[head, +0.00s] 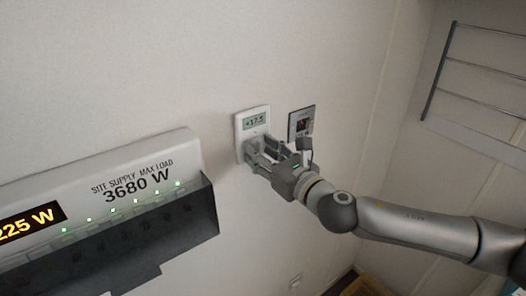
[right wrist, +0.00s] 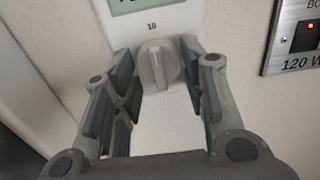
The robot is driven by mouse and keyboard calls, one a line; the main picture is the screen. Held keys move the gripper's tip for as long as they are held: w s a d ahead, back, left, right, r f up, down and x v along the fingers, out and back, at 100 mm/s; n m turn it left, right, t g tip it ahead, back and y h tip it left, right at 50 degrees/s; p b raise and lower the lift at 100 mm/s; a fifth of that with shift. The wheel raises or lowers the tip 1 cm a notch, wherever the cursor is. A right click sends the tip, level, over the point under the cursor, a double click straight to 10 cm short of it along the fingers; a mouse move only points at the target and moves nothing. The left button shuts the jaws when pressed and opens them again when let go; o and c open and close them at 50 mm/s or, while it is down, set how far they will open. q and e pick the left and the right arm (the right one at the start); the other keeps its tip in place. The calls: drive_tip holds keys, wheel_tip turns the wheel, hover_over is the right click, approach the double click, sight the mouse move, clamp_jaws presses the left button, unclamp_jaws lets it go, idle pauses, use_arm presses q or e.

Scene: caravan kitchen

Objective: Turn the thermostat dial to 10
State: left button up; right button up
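The white thermostat (head: 254,121) is mounted on the wall, and its display reads +17.5 in the head view. Its grey dial (right wrist: 158,65) shows in the right wrist view, with its raised grip close to upright. A small mark, 10, is printed just above the dial. My right gripper (head: 258,156) is at the lower part of the thermostat and hides the dial in the head view. In the right wrist view its fingers (right wrist: 158,75) stand open on both sides of the dial, with gaps visible. My left gripper is in neither view.
A metal switch plate (head: 301,122) with a red light is just right of the thermostat; it also shows in the right wrist view (right wrist: 298,38). A site supply panel (head: 120,180) with a dark ledge juts out at left. A wire rack (head: 480,70) hangs at right.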

drive_tip(key=shift+o, duration=1.2)
drive_tip(key=v, duration=1.2)
